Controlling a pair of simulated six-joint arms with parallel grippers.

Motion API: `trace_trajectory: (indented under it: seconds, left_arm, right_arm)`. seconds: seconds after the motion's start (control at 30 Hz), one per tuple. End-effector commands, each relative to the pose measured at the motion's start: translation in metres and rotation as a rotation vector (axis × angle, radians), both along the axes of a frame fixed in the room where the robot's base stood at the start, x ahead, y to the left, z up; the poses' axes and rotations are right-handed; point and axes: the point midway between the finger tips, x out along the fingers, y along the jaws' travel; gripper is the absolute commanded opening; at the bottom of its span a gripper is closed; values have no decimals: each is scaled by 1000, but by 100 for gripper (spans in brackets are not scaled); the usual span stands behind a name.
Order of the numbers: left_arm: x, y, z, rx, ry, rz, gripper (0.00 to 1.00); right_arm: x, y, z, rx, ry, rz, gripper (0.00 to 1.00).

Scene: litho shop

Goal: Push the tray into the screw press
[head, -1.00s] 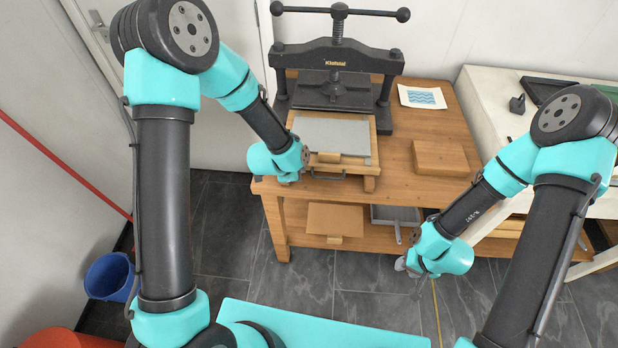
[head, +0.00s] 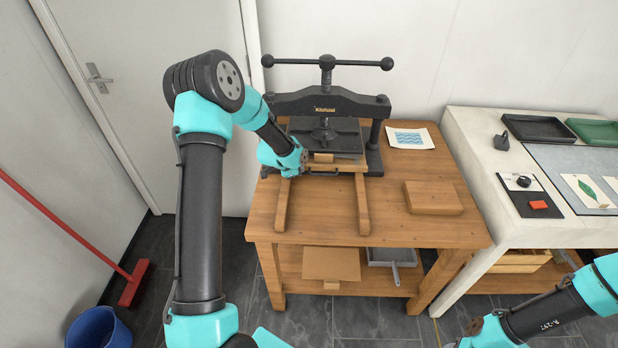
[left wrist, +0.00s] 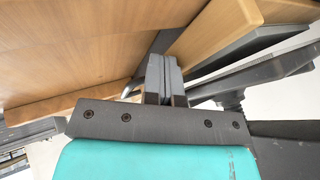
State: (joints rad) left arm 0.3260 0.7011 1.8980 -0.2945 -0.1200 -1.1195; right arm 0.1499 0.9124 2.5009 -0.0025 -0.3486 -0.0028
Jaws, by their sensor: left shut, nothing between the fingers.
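The black screw press (head: 325,103) stands at the back of the wooden table. The tray (head: 345,165) lies mostly under its plate; only its wooden front edge and a strip of its surface show. Two wooden rails (head: 362,205) run forward from it, bare at the front. My left gripper (head: 303,160) is at the tray's front left. In the left wrist view its fingers (left wrist: 163,75) are shut with nothing between them, close to a wooden edge (left wrist: 215,27); I cannot tell if they touch it. My right wrist (head: 492,332) is at the bottom right; its fingers are not clear.
A wooden block (head: 432,198) and a printed sheet (head: 409,139) lie right of the press. The lower shelf holds a board (head: 331,263) and a grey pan (head: 390,258). A pale bench (head: 468,150) stands at the right. A broom (head: 133,284) and blue bucket (head: 98,328) are at the left.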

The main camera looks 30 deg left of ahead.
Motion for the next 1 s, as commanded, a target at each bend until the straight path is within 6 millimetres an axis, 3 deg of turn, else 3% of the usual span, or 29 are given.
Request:
trace_trajectory:
  seconds: [0.2,0.6,1.0]
  left_arm:
    - [10,12,0,0,-1,8,0]
    - [14,16,1,2,-7,11,0]
    - [3,9,1,1,-6,9,0]
  right_arm:
    - [0,0,0,0,0,0,42]
    - [0,0,0,0,0,0,42]
    - [0,0,0,0,0,0,42]
